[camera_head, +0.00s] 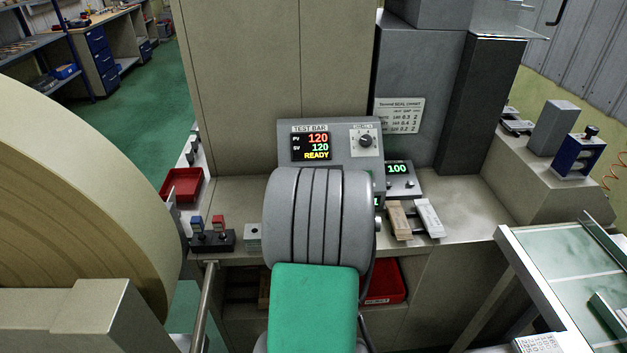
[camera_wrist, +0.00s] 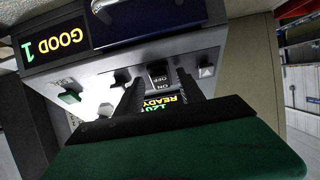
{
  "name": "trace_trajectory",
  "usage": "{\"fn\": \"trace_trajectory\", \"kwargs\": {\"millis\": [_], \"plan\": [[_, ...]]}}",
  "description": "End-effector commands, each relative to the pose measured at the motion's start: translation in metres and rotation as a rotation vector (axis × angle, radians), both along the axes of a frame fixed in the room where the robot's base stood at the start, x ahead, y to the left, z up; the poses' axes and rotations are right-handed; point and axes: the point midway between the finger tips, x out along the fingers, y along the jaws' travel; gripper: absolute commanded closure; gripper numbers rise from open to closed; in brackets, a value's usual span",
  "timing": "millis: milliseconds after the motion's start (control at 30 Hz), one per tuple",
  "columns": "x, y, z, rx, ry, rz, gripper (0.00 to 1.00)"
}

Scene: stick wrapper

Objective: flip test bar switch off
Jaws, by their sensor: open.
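The test bar unit (camera_head: 290,135) is a grey box whose lit display (camera_head: 311,146) reads 120, 120 and READY. In the wrist view, which is upside down, a small dark rocker switch (camera_wrist: 158,76) marked ON and OFF sits on a grey panel. I cannot tell which way it is tipped. My gripper (camera_wrist: 160,84) is open and empty, its two dark fingers either side of the switch in the picture; whether they touch the panel is unclear. Part of the display (camera_wrist: 160,104) shows between the fingers. In the head view my arm hides the switch and the gripper.
A panel display reading GOOD 1 (camera_wrist: 42,46), a green button (camera_wrist: 69,97) and another knob (camera_wrist: 206,71) lie around the switch. In the head view, a knob (camera_head: 366,141), a red tray (camera_head: 182,185), a switch block (camera_head: 212,240) and two small blocks (camera_head: 399,220) stand nearby.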

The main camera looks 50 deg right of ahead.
Motion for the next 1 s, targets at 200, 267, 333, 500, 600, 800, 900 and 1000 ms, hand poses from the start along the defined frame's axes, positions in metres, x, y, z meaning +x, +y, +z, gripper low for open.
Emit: {"fn": "trace_trajectory", "kwargs": {"millis": [200, 267, 333, 500, 600, 800, 900, 1000], "plan": [[-0.0002, 0.0001, 0.0003, 0.000, 0.000, 0.000, 0.64], [-0.0002, 0.0001, 0.0004, 0.000, 0.000, 0.000, 0.69], [-0.0002, 0.0001, 0.0004, 0.000, 0.000, 0.000, 0.75], [-0.0001, 0.0003, 0.0006, 0.000, 0.000, 0.000, 0.89], [-0.0001, 0.0004, 0.0006, -0.001, -0.001, 0.000, 0.97], [0.0000, 0.0006, 0.0006, 0.000, -0.001, 0.001, 1.00], [0.0001, 0.0006, 0.0004, 0.000, -0.001, 0.001, 1.00], [0.0002, 0.0005, -0.0027, -0.008, -0.008, 0.001, 1.00]]}}
